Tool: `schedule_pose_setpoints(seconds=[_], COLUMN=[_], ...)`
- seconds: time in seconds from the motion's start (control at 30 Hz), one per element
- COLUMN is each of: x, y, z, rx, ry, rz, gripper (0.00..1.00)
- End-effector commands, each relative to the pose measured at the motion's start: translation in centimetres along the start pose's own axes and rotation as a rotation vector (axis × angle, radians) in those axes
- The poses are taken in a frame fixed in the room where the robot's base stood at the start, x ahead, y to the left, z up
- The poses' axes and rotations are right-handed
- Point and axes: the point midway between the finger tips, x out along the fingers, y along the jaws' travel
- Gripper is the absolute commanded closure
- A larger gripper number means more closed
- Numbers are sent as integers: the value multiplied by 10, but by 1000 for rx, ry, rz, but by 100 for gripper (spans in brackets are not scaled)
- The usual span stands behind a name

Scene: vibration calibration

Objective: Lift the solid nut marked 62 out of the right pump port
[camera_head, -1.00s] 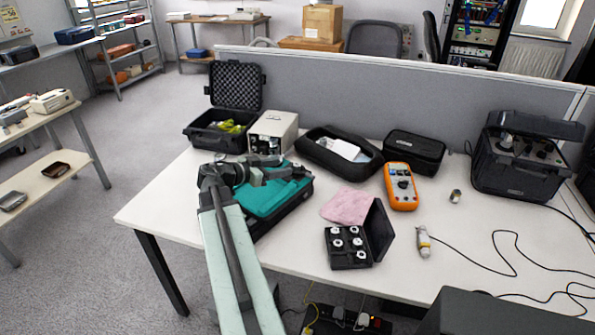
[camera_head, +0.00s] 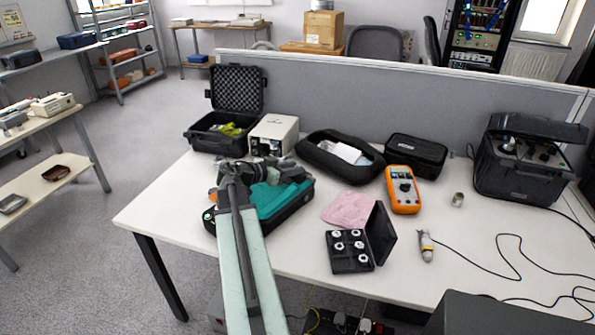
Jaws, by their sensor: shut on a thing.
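The pump looks to be the beige box (camera_head: 274,128) with a dark front panel, at the back left of the table. My gripper (camera_head: 278,164) is just in front of that panel, low, above the far edge of the teal-topped black case. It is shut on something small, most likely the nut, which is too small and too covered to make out. The mark 62 cannot be read, and the right port is not clearly visible. I cannot tell whether the nut is still in the port. My arm covers part of the case.
The black case with teal top (camera_head: 283,198) lies under my arm. An open box of small round parts (camera_head: 340,262), a pink cloth (camera_head: 347,208) and an orange multimeter (camera_head: 402,188) are to the right. An open foam-lined case (camera_head: 205,140) stands left of the pump.

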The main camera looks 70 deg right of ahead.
Motion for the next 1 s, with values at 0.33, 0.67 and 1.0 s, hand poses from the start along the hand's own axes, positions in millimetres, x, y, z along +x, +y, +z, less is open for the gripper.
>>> schedule_pose_setpoints(seconds=[0.33,0.67,1.0], x=[-6,-27,-30], y=[0,0,0], z=[-20,-86,-96], rx=[0,0,0], ry=[0,0,0], rz=[0,0,0], gripper=[100,100,100])
